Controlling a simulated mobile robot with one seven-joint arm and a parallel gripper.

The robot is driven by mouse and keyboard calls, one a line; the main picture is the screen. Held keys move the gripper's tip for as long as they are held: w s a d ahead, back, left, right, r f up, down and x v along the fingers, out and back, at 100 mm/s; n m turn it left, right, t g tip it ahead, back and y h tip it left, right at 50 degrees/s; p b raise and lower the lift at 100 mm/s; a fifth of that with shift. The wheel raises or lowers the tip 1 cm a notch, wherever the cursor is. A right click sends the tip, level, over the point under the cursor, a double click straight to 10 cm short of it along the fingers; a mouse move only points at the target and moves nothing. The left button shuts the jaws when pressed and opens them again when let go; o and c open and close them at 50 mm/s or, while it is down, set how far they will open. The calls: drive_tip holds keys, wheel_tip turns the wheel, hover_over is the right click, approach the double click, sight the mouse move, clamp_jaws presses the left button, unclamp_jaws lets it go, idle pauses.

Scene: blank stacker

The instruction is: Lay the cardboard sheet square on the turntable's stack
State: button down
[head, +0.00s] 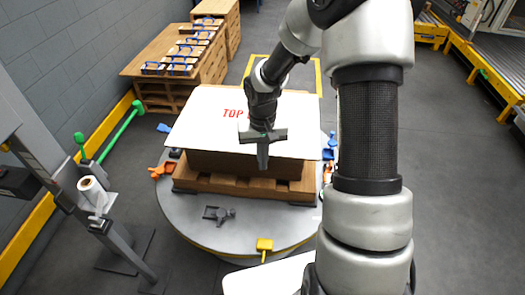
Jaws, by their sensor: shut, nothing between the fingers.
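The cardboard sheet (200,122) is white with red "TOP" lettering, partly hidden by my arm. It lies over the brown stack (240,163) on a wooden pallet, and its edges reach past the stack, most clearly at the left. I cannot tell whether it rests flat all over. The stack stands on the round grey turntable (190,218). My gripper (263,165) points down in front of the sheet's near edge, with its fingers shut and nothing held. Whether it touches the sheet is unclear.
Orange (160,171), grey (218,214), yellow (265,245) and blue (328,150) pieces sit around the turntable's rim. A grey post with a white roll (93,190) stands at left. Pallets with strapped bundles (180,60) are behind. Floor at right is clear.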

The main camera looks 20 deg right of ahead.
drive_tip(key=shift+w+d+f, duration=0.1)
drive_tip(key=shift+w+f, duration=0.3)
drive_tip(key=shift+w, duration=0.25)
drive_tip(key=shift+w+d+f, duration=0.1)
drive_tip(key=shift+w+f, duration=0.25)
drive_tip(key=shift+w, duration=0.3)
drive_tip(key=shift+w+d+f, duration=0.1)
drive_tip(key=shift+w+f, duration=0.3)
drive_tip(key=shift+w, duration=0.25)
drive_tip(key=w, duration=0.5)
drive_tip(key=w+d, duration=0.1)
drive_tip(key=w, duration=0.1)
drive_tip(key=shift+w, duration=0.15)
